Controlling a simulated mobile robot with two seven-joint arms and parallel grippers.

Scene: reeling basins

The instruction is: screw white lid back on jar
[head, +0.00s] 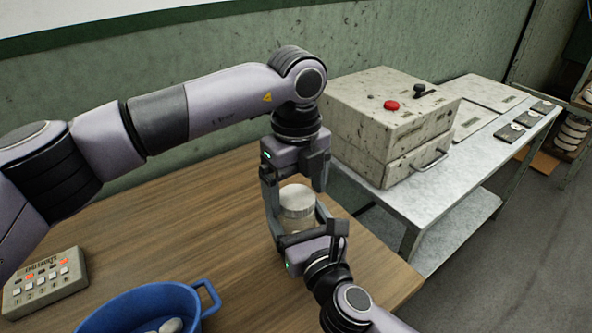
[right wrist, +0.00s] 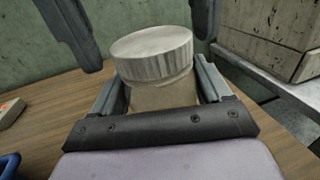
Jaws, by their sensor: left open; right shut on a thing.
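A jar (head: 297,222) with a ribbed, whitish lid (head: 297,196) stands upright between my two grippers above the wooden table. In the right wrist view the lid (right wrist: 152,52) sits on top of the jar body (right wrist: 165,96); whether its thread is engaged cannot be told. My right gripper (head: 301,224) comes from the lower right and is shut on the jar body, one finger on each side. My left gripper (head: 296,188) points down from above, open, its fingers spread either side of the lid. In the right wrist view they show apart from the lid.
A blue pot (head: 140,306) with pale contents and a grey button box (head: 45,285) stand on the wooden table (head: 190,225) at left. A speckled box with a red button (head: 385,120) stands on a metal bench (head: 425,185) at right. The table's middle is clear.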

